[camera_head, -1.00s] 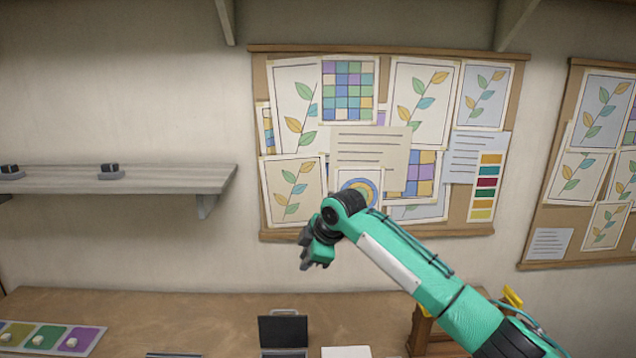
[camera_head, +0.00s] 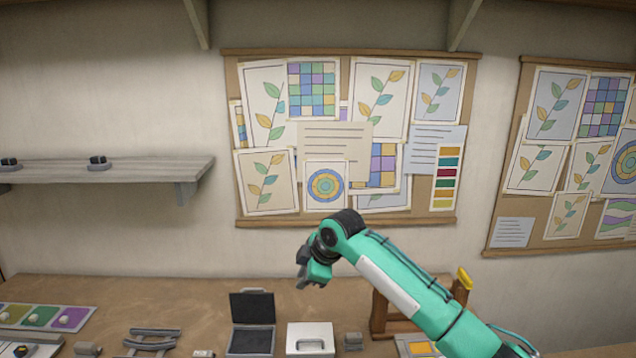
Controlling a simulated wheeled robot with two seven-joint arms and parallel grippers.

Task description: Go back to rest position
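My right arm comes in from the lower right. My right gripper (camera_head: 314,276) hangs at its end above the back part of the table, in front of the wall. It looks empty, but its fingers are small and seen from the side, so their gap cannot be told. My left gripper and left arm are not in view.
The wooden table (camera_head: 160,289) holds a colored palette strip (camera_head: 45,316), an open dark case (camera_head: 251,322), a white box (camera_head: 310,340), a dark rack (camera_head: 152,341) and a wooden stand (camera_head: 380,312). A grey shelf (camera_head: 130,171) and a pinboard (camera_head: 340,221) are on the wall.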

